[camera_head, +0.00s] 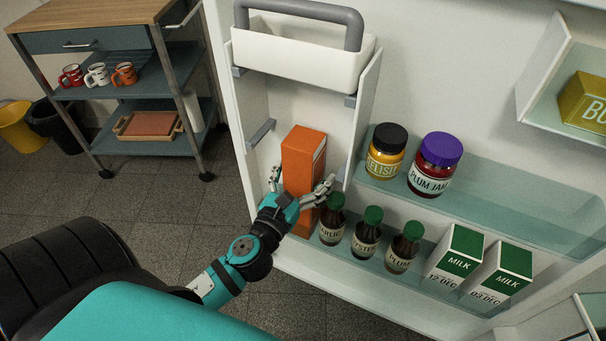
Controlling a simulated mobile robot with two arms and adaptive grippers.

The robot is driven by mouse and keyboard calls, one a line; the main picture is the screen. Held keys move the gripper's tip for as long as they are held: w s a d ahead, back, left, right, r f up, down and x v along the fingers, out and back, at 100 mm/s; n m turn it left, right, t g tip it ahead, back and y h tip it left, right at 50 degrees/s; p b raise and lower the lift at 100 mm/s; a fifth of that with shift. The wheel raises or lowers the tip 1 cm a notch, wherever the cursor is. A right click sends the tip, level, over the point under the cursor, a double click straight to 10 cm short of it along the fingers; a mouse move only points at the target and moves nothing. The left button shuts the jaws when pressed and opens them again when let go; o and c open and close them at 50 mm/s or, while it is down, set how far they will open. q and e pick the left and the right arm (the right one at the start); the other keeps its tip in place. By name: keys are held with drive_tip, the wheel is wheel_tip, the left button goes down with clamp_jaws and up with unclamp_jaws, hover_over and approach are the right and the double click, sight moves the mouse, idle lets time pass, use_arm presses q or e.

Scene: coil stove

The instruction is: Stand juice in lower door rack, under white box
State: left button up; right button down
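The juice, a tall orange carton (303,155), stands upright in the left end of the lower door rack (420,285), below the white box (295,55) with a grey handle. My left gripper (302,181) is low at the carton's near side, with one finger on each side of it. The fingers are spread, and a small gap shows between the left finger and the carton. Contact at the right finger is unclear. The carton's base is partly hidden by my gripper and arm. My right gripper is not in view.
Several dark green-capped sauce bottles (366,240) stand just right of the carton, then two milk cartons (455,257). A yellow-labelled jar (386,160) and a plum jam jar (436,172) stand on the shelf above. A blue trolley (105,95) is at the back left.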

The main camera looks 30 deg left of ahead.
sight(297, 184)
use_arm(q)
drive_tip(key=shift+r, duration=0.1)
drive_tip(key=shift+r, duration=0.15)
drive_tip(key=shift+r+p, duration=0.55)
drive_tip(key=shift+p, duration=0.05)
drive_tip(key=s, duration=0.2)
drive_tip(key=s+b, duration=0.1)
drive_tip(key=s, duration=0.2)
drive_tip(key=shift+s+d+f+b, duration=0.35)
drive_tip(key=shift+s+f, duration=0.05)
drive_tip(key=s+b, duration=0.3)
drive_tip(key=s, duration=0.3)
drive_tip(key=s+a+f+n+g+y, duration=0.15)
drive_tip(key=f+n+g, duration=0.25)
drive_tip(key=n, duration=0.7)
drive_tip(key=a+f+n+g+y, duration=0.25)
drive_tip(key=f+n, duration=0.25)
drive_tip(key=n, duration=0.5)
drive_tip(key=s+d+f+n+g+h, duration=0.6)
drive_tip(key=s+d+f+n+g, duration=0.1)
drive_tip(key=d+n, duration=0.3)
drive_tip(key=shift+f+n+g, duration=0.35)
drive_tip(key=shift+f+n, duration=0.15)
drive_tip(key=shift+n, duration=0.3)
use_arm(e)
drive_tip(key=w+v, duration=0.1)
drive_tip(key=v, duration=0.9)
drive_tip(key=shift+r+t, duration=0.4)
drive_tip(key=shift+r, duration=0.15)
